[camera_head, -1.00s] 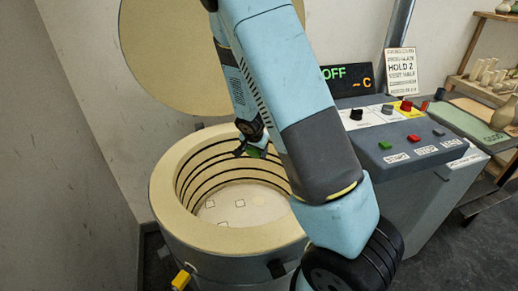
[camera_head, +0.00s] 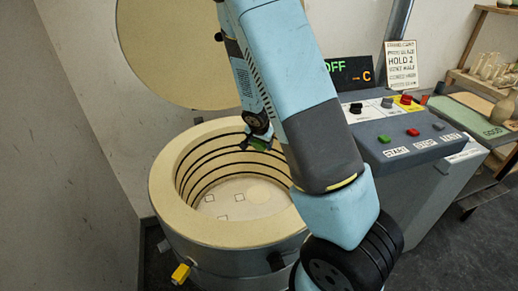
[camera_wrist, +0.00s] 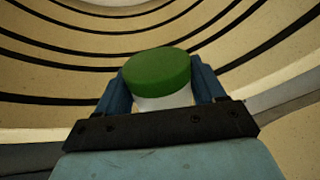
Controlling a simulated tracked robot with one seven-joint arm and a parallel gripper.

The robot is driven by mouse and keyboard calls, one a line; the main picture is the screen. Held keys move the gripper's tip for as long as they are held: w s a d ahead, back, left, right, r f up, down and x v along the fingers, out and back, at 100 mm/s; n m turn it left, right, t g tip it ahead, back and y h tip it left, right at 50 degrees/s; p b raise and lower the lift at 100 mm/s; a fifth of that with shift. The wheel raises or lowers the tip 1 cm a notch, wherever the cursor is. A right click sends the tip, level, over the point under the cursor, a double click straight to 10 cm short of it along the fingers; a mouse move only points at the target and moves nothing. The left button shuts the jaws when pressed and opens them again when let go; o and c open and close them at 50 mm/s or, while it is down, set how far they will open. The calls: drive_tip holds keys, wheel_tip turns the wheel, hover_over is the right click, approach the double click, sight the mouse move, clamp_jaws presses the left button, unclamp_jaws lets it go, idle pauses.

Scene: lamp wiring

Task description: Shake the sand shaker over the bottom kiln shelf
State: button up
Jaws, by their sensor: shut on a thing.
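The sand shaker (camera_wrist: 160,75) has a green lid and a pale body, and it sits between the two blue fingers of my gripper (camera_wrist: 162,88) in the wrist view. The gripper is shut on it. In the head view my gripper (camera_head: 258,141) is inside the kiln's mouth, near its back right wall, with the green lid (camera_head: 260,146) just showing. The bottom kiln shelf (camera_head: 236,200) is the pale floor inside the round kiln, below the gripper, with several small square outlines on it. My arm hides the kiln's right side.
The kiln's wide cream rim (camera_head: 165,205) surrounds the opening, and its round lid (camera_head: 178,60) stands raised behind. A control panel (camera_head: 400,135) with buttons, a display reading OFF (camera_head: 347,73) and a text card (camera_head: 401,65) are at right. Shelves with pots (camera_head: 490,60) stand further right.

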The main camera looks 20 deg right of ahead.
drive_tip(key=shift+r, duration=6.05)
